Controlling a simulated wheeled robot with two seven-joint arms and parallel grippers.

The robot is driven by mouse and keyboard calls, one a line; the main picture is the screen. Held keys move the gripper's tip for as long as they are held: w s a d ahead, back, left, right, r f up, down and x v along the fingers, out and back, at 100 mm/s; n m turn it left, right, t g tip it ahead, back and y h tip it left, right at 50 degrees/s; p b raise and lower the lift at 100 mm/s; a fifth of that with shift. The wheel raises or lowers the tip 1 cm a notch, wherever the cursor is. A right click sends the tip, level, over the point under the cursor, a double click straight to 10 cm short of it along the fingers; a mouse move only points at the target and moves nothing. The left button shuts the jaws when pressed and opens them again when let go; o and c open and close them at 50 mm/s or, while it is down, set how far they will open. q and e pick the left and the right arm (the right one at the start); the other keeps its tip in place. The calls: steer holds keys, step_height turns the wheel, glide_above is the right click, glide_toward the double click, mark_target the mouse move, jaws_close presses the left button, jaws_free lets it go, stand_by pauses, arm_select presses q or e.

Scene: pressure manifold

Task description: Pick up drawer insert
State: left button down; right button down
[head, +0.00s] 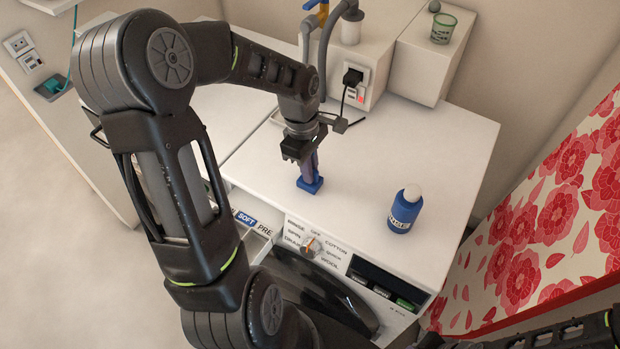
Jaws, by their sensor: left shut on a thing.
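The drawer insert (310,183) is a small blue piece with an upright purple-blue stem and a wider foot. It is upright over the white top of the washing machine, near its front left edge. I cannot tell whether its foot touches the top. My left gripper (307,160) points down from above and is shut on the stem, hiding its upper end. The washing machine's drawer (257,227) is open at the front left, with SOFT and PRE labels, partly hidden by my left arm. Part of my right arm shows at the bottom right, its jaws unclear.
A blue bottle with a white cap (405,209) stands on the machine's top (440,150) to the right. White boxes with a plug, hoses and a tap are at the back. A green cup (443,28) stands on the right box. The top between insert and bottle is clear.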

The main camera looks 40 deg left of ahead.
arm_select(q)
steer(key=shift+r, duration=0.15)
step_height(320, 180, up, 10)
steer(key=shift+f+b, duration=0.15)
steer(key=shift+b, duration=0.55)
stand_by(0.4)
